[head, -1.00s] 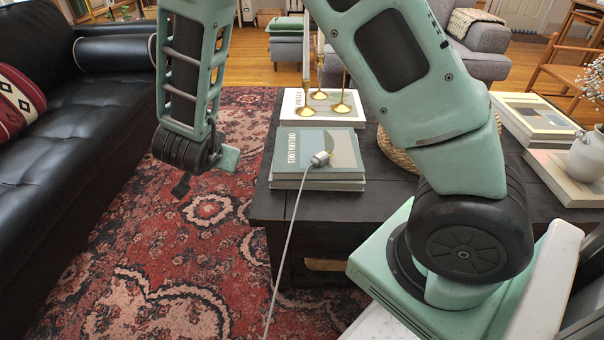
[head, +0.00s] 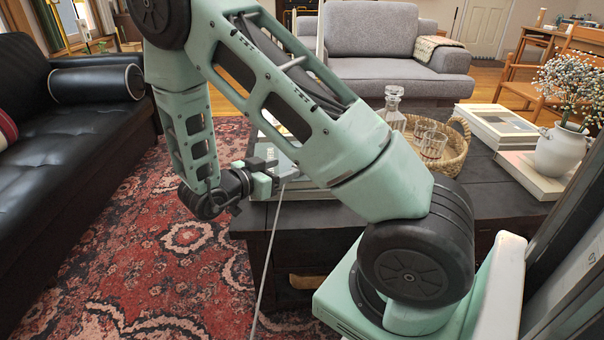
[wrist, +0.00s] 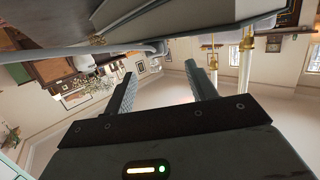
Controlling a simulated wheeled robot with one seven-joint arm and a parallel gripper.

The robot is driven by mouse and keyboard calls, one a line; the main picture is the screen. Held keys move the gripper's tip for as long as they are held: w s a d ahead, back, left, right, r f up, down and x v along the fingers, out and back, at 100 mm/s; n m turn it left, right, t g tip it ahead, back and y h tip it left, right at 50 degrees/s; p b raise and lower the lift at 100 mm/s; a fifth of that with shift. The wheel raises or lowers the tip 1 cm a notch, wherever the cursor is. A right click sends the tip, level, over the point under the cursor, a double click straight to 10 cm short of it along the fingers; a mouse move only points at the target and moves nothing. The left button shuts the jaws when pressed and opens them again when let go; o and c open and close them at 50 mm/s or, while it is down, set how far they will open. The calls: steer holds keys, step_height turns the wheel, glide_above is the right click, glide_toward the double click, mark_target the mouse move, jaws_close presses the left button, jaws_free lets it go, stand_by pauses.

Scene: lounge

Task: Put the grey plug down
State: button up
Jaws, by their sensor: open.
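The grey plug (head: 288,176) is on the stack of books (head: 310,193) on the dark coffee table, partly hidden by my arm. Its thin grey cord (head: 264,270) hangs over the table's front edge to the floor. My gripper (head: 272,176) is beside the stack, just left of the plug, pointing right. In the wrist view my gripper (wrist: 161,76) shows two spread fingers with nothing between them. A grey cord-like shape crosses beyond the fingers there, under the tilted book edges. I cannot tell whether a finger touches the plug.
The coffee table (head: 475,188) also holds a woven tray (head: 459,160) with a decanter (head: 393,103) and glasses, more books, and a white vase (head: 561,150). Brass candlesticks (wrist: 245,42) show in the wrist view. A black sofa (head: 60,150) stands left; open rug (head: 130,240) lies between.

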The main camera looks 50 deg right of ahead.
mark_target(295, 167)
steer(key=x, duration=0.2)
steer(key=shift+d+f+b, duration=0.1)
steer(key=shift+d+b, duration=0.2)
steer(key=shift+b, duration=0.05)
steer(key=b+x, duration=0.2)
steer(key=x, duration=0.2)
steer(key=shift+s+f+b, duration=0.15)
steer(key=shift+f+b, duration=0.15)
steer(key=shift+b, duration=0.1)
steer(key=shift+d, duration=0.55)
steer(key=c, duration=1.1)
steer(key=shift+r, duration=0.1)
step_height(295, 167, up, 10)
steer(key=p, duration=0.5)
